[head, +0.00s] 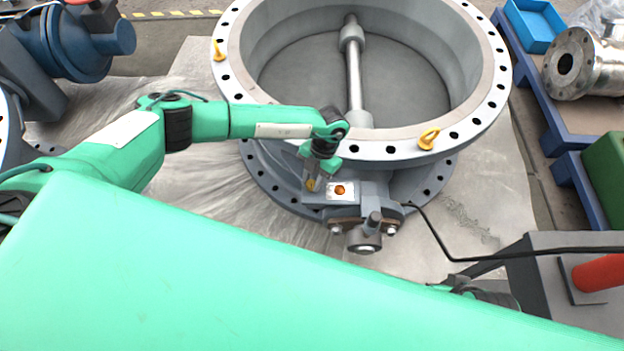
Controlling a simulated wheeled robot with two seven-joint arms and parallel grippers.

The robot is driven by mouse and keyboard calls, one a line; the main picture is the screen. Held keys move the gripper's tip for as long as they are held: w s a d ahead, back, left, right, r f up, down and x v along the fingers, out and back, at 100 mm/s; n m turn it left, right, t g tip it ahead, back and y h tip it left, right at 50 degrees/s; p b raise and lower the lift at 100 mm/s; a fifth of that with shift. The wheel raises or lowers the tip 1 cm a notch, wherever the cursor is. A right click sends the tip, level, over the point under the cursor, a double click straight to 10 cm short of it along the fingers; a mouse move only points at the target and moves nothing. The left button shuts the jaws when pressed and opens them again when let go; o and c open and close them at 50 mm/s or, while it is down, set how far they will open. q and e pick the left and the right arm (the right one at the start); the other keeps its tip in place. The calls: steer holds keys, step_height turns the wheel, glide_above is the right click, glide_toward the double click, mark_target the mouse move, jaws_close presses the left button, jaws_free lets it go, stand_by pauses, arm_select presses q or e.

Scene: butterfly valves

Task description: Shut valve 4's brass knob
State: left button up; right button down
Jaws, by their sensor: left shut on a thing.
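A large grey butterfly valve (380,150) lies with its round bore facing up and a shaft across it. On its near side is a small gearbox-like block (374,192) with a white plate bearing an orange disc (341,190). A small brass knob (310,185) sits left of that plate. My left gripper (311,180) points down at it, shut on the brass knob, whose upper part the fingers hide. I cannot read a valve number. My right gripper is not in view; only a dark and green bit of that arm shows at lower right.
Yellow eyebolts (428,139) stand on the flange rim. A black cable (436,236) runs right from the block. A blue pump-like machine (75,42) is at upper left, a steel flanged pipe (580,62) at upper right. My green body covers the lower foreground.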

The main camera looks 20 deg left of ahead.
arm_select(q)
steer(key=shift+m, duration=0.4)
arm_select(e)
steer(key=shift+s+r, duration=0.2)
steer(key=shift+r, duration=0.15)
arm_select(q)
steer(key=shift+m, duration=0.3)
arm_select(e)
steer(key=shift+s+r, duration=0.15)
arm_select(q)
steer(key=o, duration=0.9)
steer(key=shift+o, duration=0.5)
steer(key=shift+y, duration=0.3)
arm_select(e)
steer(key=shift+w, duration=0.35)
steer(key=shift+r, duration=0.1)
